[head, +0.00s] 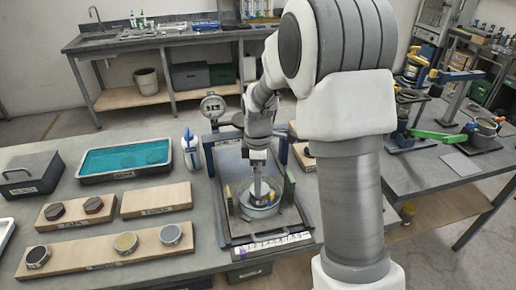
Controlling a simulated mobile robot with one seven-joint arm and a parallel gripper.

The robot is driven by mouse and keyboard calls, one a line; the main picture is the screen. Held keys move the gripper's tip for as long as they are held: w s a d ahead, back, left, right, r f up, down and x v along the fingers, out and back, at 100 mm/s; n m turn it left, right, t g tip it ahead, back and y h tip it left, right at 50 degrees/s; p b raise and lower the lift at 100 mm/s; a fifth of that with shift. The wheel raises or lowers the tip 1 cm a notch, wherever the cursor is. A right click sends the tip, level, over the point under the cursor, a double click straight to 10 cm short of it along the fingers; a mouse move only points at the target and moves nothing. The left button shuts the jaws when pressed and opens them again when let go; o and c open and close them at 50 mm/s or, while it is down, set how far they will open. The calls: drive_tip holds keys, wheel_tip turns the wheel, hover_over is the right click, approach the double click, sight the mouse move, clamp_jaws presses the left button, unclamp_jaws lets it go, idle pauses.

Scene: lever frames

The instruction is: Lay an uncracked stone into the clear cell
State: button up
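Two dark, roughly hexagonal stones, a blackish one (54,211) and a brown one (93,205), lie on a small wooden board at the left; cracks are too small to make out. A long board in front bears three round cells: a dark one (38,256), a yellowish one (125,242) and a pale grey one (170,235). The pale one looks most like the clear cell, but I cannot be sure. My gripper (258,194) points down into a round grey dish (262,211) in a dark metal frame. Its fingertips and anything between them are too small to tell.
A bare wooden board (155,200) lies right of the stones. Behind are a tray of teal liquid (125,158), a dark handled box (30,175) and a white bottle (190,152).

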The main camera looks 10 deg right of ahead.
wheel_tip(320, 180, up, 14)
drive_tip(key=s+r+m+t+p, duration=0.1)
drive_tip(key=s+r+m, duration=0.3)
drive_tip(key=s, duration=0.2)
drive_tip(key=s+r+m+t, duration=0.2)
drive_tip(key=s+r+m, duration=0.1)
drive_tip(key=s, duration=0.3)
drive_tip(key=s+f+m+t, duration=0.1)
drive_tip(key=s+m+t, duration=0.1)
drive_tip(key=s+m, duration=0.6)
drive_tip(key=s, duration=0.3)
drive_tip(key=shift+s+d+t, duration=0.15)
drive_tip(key=shift+s+t, duration=0.1)
drive_tip(key=shift+t, duration=0.05)
